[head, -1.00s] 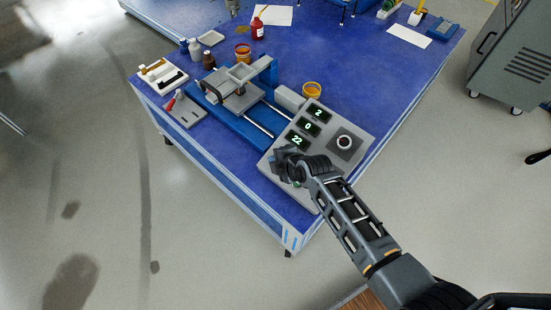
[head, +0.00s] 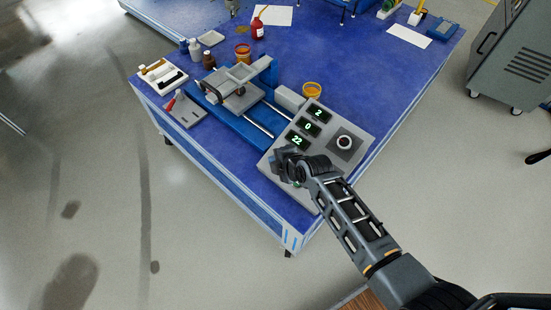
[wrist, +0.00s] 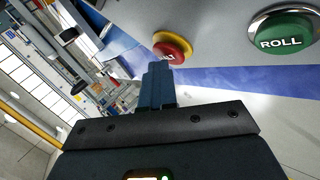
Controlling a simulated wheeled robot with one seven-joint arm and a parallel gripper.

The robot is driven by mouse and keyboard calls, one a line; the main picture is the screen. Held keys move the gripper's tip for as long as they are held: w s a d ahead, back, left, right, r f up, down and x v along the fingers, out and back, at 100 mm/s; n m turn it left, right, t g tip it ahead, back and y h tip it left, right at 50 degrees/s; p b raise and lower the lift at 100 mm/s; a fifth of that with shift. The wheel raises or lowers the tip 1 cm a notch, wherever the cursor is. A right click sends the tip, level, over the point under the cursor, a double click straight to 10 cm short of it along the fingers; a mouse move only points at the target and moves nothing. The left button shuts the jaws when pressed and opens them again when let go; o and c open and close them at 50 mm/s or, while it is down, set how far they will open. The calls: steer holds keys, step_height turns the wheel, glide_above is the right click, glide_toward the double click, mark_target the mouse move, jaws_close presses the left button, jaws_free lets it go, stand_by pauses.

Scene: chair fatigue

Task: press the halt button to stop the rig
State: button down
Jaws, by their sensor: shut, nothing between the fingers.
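The halt button (wrist: 172,48) is a red button in a yellow ring in the wrist view. Its lettering is partly hidden by my fingertips. My gripper (wrist: 159,70) is shut and empty, with its tips right at the button's lower edge; I cannot tell whether they touch it. In the head view my gripper (head: 282,160) is over the near left part of the grey control panel (head: 358,163) and hides the halt button. The green ROLL button (wrist: 282,36) is to the right in the wrist view. The rig (head: 240,96) stands left of the panel on the blue table.
The panel has a round knob (head: 344,142) and displays reading 2, 0 and 22. An orange-yellow tub (head: 312,90) stands behind the panel. A red-handled clamp (head: 184,110) and a white tray (head: 162,76) are at the table's left. The table's right side is mostly clear.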

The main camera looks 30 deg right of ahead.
steer(key=shift+f, duration=0.15)
steer(key=shift+d+f+b, duration=0.15)
steer(key=shift+f+b, duration=0.3)
steer(key=shift+b, duration=0.15)
steer(key=shift+s, duration=0.1)
steer(key=shift+s+r+p, duration=0.2)
steer(key=shift+p, duration=0.1)
stand_by(0.4)
step_height(320, 180, up, 6)
steer(key=a+p, duration=0.2)
steer(key=p, duration=0.3)
steer(key=shift+s+a, duration=0.15)
stand_by(0.6)
